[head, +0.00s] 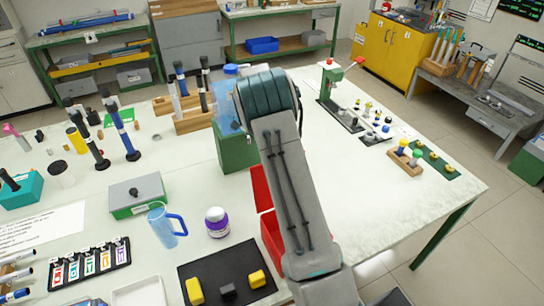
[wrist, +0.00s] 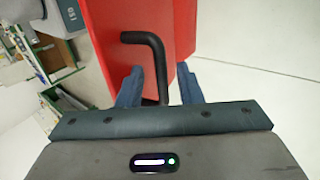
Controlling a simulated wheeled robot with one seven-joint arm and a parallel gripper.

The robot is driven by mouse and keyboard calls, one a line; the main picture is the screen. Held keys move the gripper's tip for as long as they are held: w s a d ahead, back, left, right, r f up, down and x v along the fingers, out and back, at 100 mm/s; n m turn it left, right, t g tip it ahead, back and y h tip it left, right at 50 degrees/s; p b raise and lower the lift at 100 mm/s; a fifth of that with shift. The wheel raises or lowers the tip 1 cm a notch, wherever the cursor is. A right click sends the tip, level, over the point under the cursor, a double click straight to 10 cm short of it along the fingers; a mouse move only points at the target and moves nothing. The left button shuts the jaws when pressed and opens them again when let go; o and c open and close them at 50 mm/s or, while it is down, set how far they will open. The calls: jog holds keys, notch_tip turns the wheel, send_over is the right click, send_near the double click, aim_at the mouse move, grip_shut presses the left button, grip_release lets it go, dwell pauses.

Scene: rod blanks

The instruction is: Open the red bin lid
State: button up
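The red bin (head: 270,235) stands on the table in the head view, largely hidden behind my arm. A separate red panel, which looks like its lid (head: 261,187), shows just above it. In the wrist view the red lid (wrist: 112,38) fills the upper middle, with a bent black handle (wrist: 155,52) on it. My gripper (wrist: 159,82) is open, one blue finger on each side of the handle's lower end. Contact between fingers and handle is not clear. My arm hides the gripper in the head view. How far the lid stands open cannot be told.
A purple-banded jar (head: 217,224), a blue mug (head: 164,226) and a grey-lidded green box (head: 138,196) stand left of the bin. A black mat (head: 222,270) with yellow blocks lies in front. A green box (head: 237,148) is behind. The table's right side is mostly clear.

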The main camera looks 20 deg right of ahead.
jog(key=shift+w+a+r, duration=0.15)
jog(key=shift+w+r, duration=0.05)
jog(key=shift+r, duration=0.05)
jog(key=b+v, duration=0.1)
jog(key=v, duration=0.6)
jog(key=shift+b, duration=0.35)
jog(key=shift+r, duration=0.1)
jog(key=c, duration=0.7)
jog(key=shift+n+t+b, duration=0.6)
jog(key=shift+n+b, duration=0.05)
jog(key=shift+n, duration=0.25)
grip_shut()
notch_tip(320, 180, up, 4)
jog(key=s+n+t+b, duration=0.1)
jog(key=n+t+b, duration=0.75)
jog(key=n, duration=0.75)
notch_tip(320, 180, down, 9)
jog(key=s+p, duration=0.1)
jog(key=p, duration=0.2)
jog(key=shift+s+t+y, duration=0.3)
jog(key=shift+t+y, duration=0.05)
jog(key=shift+y, duration=0.05)
